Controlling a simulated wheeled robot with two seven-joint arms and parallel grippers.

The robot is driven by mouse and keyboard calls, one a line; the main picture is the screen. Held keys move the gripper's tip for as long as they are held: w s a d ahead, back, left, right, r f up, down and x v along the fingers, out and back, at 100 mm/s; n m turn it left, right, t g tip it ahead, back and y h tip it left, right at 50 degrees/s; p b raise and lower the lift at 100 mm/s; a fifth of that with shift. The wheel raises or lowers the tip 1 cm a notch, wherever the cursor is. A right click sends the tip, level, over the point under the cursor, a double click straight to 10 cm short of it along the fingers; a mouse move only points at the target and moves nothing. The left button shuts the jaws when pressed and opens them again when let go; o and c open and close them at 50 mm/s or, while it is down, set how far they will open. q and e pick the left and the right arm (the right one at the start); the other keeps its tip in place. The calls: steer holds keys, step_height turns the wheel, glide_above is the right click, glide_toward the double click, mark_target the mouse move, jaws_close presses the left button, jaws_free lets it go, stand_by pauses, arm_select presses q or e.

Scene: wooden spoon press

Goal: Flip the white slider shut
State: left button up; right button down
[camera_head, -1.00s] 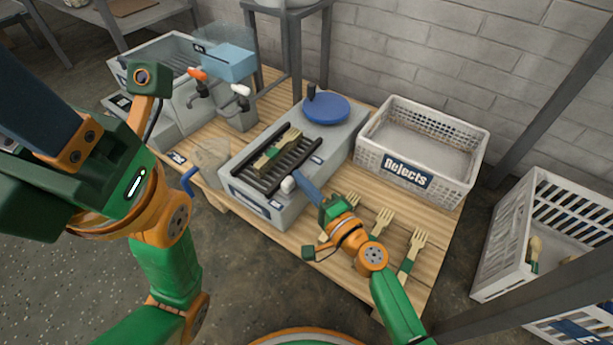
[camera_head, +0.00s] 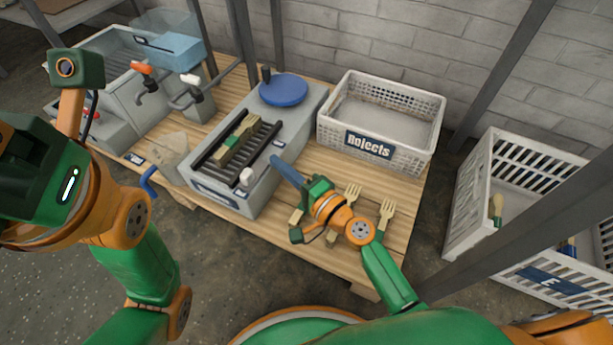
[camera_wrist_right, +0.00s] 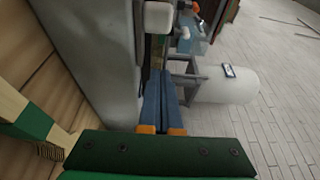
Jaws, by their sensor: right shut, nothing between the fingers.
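The white slider knob (camera_head: 247,176) sits at the front right end of the dark rails on the grey press (camera_head: 232,203). It looks like the white block (camera_wrist_right: 158,16) at the top of the right wrist view. My right gripper (camera_head: 274,159) is shut and empty, its blue fingers just right of the knob along the press's right side, apart from it. The shut fingers also show in the right wrist view (camera_wrist_right: 166,76). A wooden utensil with a green band (camera_head: 232,142) lies between the rails. My left gripper's fingers are almost wholly cut off at the left edge.
A blue disc (camera_head: 283,89) is on the press's far end. The white Rejects crate (camera_head: 432,122) stands right of it. Wooden forks (camera_head: 386,214) lie at the front right of the table, near my right arm. Taps with orange and white handles (camera_head: 190,79) stand left.

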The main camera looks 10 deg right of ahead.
steer(key=v, duration=0.6)
steer(key=shift+s, duration=0.15)
steer(key=shift+s+d+r, duration=0.1)
steer(key=shift+s+d, duration=0.2)
steer(key=shift+s, duration=0.1)
